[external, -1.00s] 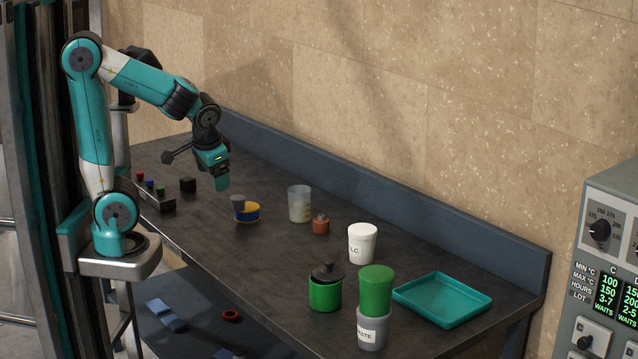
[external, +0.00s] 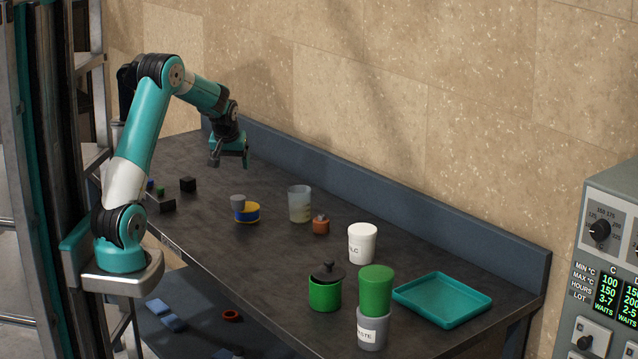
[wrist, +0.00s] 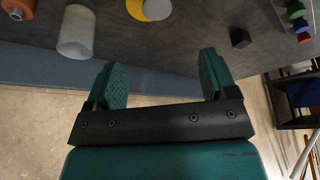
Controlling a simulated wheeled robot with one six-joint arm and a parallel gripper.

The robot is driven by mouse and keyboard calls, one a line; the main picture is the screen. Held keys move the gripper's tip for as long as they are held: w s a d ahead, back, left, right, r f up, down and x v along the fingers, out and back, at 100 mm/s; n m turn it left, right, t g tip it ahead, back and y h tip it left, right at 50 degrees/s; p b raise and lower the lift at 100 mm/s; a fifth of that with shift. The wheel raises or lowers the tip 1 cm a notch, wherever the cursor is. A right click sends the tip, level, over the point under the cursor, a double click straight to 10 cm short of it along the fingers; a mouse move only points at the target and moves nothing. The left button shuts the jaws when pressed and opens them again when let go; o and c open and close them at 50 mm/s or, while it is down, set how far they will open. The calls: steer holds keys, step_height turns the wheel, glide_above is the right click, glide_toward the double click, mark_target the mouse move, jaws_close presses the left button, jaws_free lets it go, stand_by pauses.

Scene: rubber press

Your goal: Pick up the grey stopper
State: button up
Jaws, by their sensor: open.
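My gripper (external: 230,161) is open and empty, above the back of the bench, well behind and above the stopper. Its two teal fingers are apart in the wrist view (wrist: 163,76).
A white tub (external: 362,243), green pot (external: 325,293) and teal tray (external: 442,300) are farther right. A blue-grey upstand (external: 400,212) runs along the wall.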

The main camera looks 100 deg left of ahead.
steer(key=p, duration=0.2)
glide_toward(238, 197)
steer(key=x, duration=0.5)
steer(key=shift+s+a, duration=0.1)
steer(key=shift+a, duration=0.05)
steer(key=shift+d+p+x, duration=0.15)
steer(key=shift+p+x, duration=0.25)
steer(key=shift+x, duration=0.9)
steer(key=shift+d+p+x, duration=0.15)
steer(key=shift+p+x, duration=0.2)
steer(key=shift+x, duration=1)
steer(key=c, duration=1)
steer(key=shift+c, duration=0.3)
step_height(238, 197, up, 20)
steer(key=w+a+b, duration=0.2)
steer(key=b, duration=0.1)
step_height(238, 197, down, 20)
steer(key=p, duration=0.2)
steer(key=shift+w+p, duration=0.1)
steer(key=shift+p, duration=0.25)
